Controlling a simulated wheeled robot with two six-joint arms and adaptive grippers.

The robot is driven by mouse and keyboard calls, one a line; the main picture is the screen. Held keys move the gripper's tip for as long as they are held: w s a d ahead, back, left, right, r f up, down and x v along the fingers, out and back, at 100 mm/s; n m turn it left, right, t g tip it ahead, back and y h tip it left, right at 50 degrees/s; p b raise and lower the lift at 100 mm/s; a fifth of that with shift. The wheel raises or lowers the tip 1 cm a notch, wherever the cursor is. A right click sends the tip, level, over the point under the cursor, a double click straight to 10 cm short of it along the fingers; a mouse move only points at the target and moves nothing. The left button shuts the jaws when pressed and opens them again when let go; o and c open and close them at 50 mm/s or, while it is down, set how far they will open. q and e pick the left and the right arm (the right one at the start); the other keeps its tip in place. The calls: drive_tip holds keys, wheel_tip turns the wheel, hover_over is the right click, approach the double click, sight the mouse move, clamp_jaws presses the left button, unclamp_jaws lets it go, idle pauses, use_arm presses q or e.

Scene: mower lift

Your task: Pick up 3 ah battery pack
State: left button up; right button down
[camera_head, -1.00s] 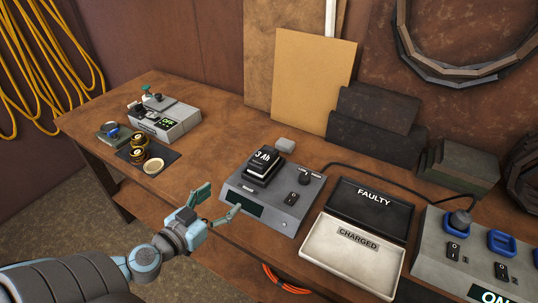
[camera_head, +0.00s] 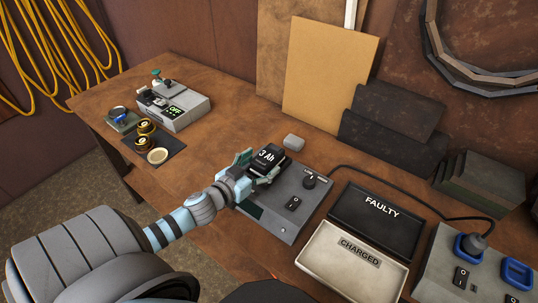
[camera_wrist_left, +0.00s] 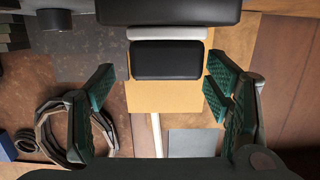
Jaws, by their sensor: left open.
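The 3 Ah battery pack (camera_head: 268,156) is a black block with white "3 Ah" lettering, standing on the grey tester box (camera_head: 283,222) on the bench. My left gripper (camera_head: 257,170) is open at the pack, with one finger on its far left side and the other at its near right side. In the left wrist view, a black block (camera_wrist_left: 166,60), likely the pack, lies between the two green-padded fingers of the left gripper (camera_wrist_left: 160,98), with gaps on both sides. Whether either finger touches it cannot be told. My right gripper does not show.
A black FAULTY tray (camera_head: 352,229) and a pale CHARGED tray (camera_head: 322,274) lie right of the tester. A cabled box with blue sockets (camera_head: 447,275) stands at the right edge. A small grey block (camera_head: 293,142) sits behind the pack.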

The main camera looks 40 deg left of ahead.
sight(268, 155)
use_arm(q)
drive_tip(key=x, duration=0.1)
drive_tip(key=b+x, duration=0.2)
drive_tip(key=x, duration=0.1)
drive_tip(key=shift+a+f, duration=0.25)
drive_tip(key=shift+a, duration=0.05)
drive_tip(key=shift+w, duration=0.3)
drive_tip(key=shift+r, duration=0.1)
drive_tip(key=shift+c, duration=0.6)
drive_tip(key=shift+r, duration=0.1)
clamp_jaws()
drive_tip(key=shift+r, duration=0.1)
